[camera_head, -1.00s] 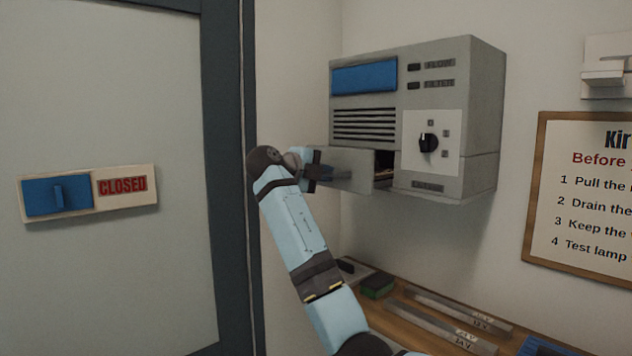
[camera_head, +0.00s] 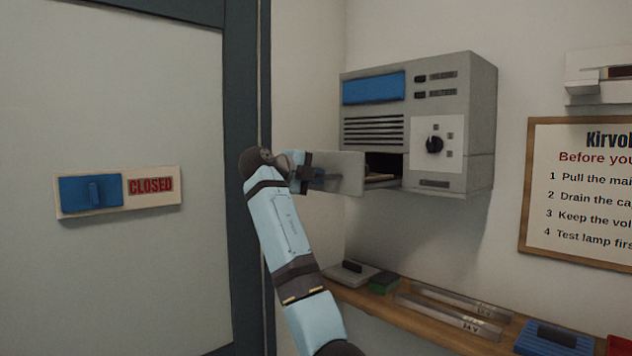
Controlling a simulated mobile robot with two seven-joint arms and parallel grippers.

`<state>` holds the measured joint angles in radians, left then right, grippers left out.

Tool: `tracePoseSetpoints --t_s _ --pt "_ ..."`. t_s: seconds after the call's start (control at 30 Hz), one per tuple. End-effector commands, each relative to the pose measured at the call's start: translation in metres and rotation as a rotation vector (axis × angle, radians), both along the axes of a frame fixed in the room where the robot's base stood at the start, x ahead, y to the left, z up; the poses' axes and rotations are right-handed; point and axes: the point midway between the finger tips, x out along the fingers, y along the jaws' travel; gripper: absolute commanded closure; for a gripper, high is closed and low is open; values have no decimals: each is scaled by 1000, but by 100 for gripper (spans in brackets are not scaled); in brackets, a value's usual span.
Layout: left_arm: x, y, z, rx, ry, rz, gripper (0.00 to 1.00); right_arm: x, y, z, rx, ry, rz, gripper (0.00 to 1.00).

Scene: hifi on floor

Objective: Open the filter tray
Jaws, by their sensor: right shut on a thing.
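The filter tray (camera_head: 348,172) is a grey-fronted drawer at the lower left of the grey wall unit (camera_head: 468,115). Its front stands well out from the unit, and a dark opening with a brownish inside shows behind it. My right gripper (camera_head: 312,174) is at the tray's front, shut on it, most likely at its handle, which my gripper and wrist hide. My left gripper is not in view.
The unit has a blue panel, vents and a black knob (camera_head: 434,145). A door with a blue slider (camera_head: 90,191) marked CLOSED stands at left.

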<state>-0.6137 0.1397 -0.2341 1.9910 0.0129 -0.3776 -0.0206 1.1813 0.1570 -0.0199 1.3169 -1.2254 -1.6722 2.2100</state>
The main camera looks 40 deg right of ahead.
Motion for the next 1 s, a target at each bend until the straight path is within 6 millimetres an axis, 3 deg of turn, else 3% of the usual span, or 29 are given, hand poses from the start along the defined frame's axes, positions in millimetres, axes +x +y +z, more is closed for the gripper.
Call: tracePoseSetpoints --t_s 0.5,0.93,1.0 --pt "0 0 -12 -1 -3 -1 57 -2 26 0 0 0 1 100" --pt "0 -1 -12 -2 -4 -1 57 -2 27 1 0 0 1 100" --pt "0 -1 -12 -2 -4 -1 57 -2 27 1 0 -1 1 76"
